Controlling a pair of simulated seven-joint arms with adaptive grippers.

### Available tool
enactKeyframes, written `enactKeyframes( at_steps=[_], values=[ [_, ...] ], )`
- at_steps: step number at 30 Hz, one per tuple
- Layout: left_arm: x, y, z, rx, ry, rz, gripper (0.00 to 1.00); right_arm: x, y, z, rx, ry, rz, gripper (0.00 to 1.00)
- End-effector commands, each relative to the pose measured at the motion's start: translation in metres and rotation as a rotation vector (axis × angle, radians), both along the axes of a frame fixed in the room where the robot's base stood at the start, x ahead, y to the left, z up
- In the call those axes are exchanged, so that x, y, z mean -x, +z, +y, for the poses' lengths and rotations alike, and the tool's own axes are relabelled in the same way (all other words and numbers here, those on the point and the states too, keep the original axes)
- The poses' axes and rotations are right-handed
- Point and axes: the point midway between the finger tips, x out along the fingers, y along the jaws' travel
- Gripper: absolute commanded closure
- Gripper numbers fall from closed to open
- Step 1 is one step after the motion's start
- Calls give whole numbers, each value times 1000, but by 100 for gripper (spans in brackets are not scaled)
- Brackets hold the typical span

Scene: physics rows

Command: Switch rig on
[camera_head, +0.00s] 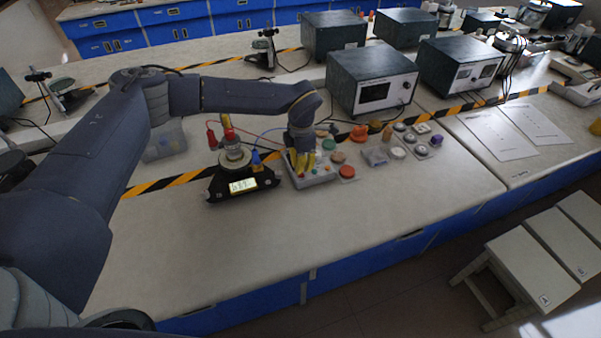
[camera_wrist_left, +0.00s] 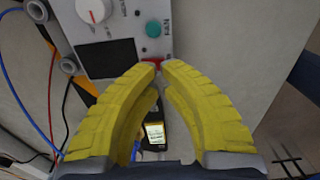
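The rig is a dark base (camera_head: 218,188) with a lit display (camera_head: 243,184); a round metal part and red and blue plugs sit above it. A pale control box (camera_head: 318,181) stands to its right. In the left wrist view the box (camera_wrist_left: 122,28) shows a white knob with a red pointer (camera_wrist_left: 93,9), a green button (camera_wrist_left: 153,28) and a red button (camera_wrist_left: 153,61). My left gripper (camera_wrist_left: 161,68) has yellow fingers with tips close together, seemingly shut, at the red button. The tips partly cover it; contact cannot be told. My left gripper (camera_head: 300,166) is over the box. My right gripper is not in view.
Loose coloured discs and small parts (camera_head: 347,172) lie right of the box. A dark instrument (camera_head: 372,82) with a blank screen stands behind. Red, blue and black cables run beside the rig. The front of the bench (camera_head: 270,240) is clear.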

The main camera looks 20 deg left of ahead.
Motion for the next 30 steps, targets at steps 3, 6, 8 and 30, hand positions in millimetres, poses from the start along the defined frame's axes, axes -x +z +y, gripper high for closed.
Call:
enactKeyframes(
  at_steps=[3, 6, 8, 30],
  values=[
    [0, -2, 0, 0, 0, 0, 100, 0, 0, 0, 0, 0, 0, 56],
    [0, -3, 0, 0, 0, 0, 100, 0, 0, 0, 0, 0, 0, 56],
    [0, -4, 0, 0, 0, 0, 100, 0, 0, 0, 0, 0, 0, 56],
    [0, -13, 0, 0, 0, 0, 100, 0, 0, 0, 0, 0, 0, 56]
  ],
)
